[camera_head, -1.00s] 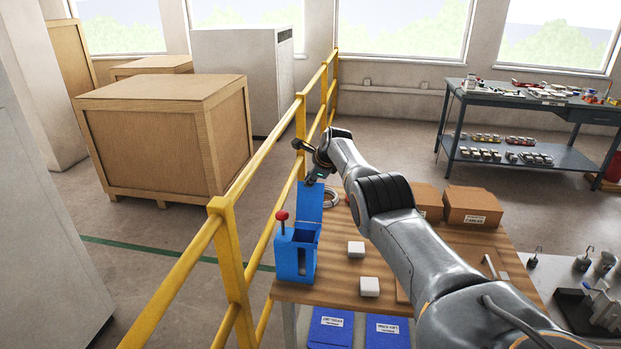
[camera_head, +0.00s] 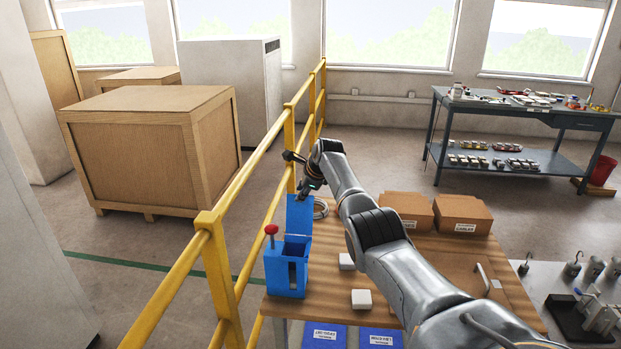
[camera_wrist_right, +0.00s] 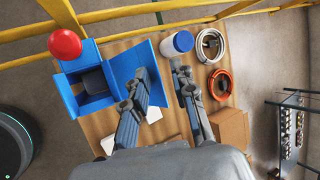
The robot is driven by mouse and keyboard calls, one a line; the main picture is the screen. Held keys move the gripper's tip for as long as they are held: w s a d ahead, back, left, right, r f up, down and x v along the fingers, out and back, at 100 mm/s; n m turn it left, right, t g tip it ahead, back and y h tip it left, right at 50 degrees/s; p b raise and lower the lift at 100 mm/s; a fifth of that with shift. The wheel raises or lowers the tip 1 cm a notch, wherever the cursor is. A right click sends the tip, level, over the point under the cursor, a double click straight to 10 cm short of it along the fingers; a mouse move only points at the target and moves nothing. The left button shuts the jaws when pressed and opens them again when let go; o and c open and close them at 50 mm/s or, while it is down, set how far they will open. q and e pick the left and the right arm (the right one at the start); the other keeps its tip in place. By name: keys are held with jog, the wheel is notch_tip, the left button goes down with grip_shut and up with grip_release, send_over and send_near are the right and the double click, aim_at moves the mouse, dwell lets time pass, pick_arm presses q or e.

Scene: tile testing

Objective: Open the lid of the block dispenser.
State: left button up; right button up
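The blue block dispenser (camera_head: 285,277) stands on the wooden table's near left corner, with a red ball knob (camera_head: 271,229) on its left side. Its blue lid (camera_head: 299,215) stands raised at the back, and the box top is open. In the wrist view the dispenser (camera_wrist_right: 72,94) shows its dark opening, with the lid (camera_wrist_right: 128,66) folded out to the right. My right gripper (camera_head: 298,174) is above and behind the lid. In the wrist view its fingers (camera_wrist_right: 160,68) are apart with nothing between them; the left finger overlaps the lid, but contact is unclear. My left gripper is out of view.
A yellow railing (camera_head: 215,260) runs close along the table's left side. White blocks (camera_head: 361,299) and cardboard boxes (camera_head: 462,213) sit on the table (camera_head: 335,285). A blue-capped jar (camera_wrist_right: 177,44) and coils (camera_wrist_right: 220,84) lie near the gripper. Blue bins (camera_head: 325,335) are below.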

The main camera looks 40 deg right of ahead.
jog(key=a+v, duration=0.1)
jog(key=v, duration=0.9)
jog(key=shift+s+r, duration=0.2)
jog(key=shift+s, duration=0.05)
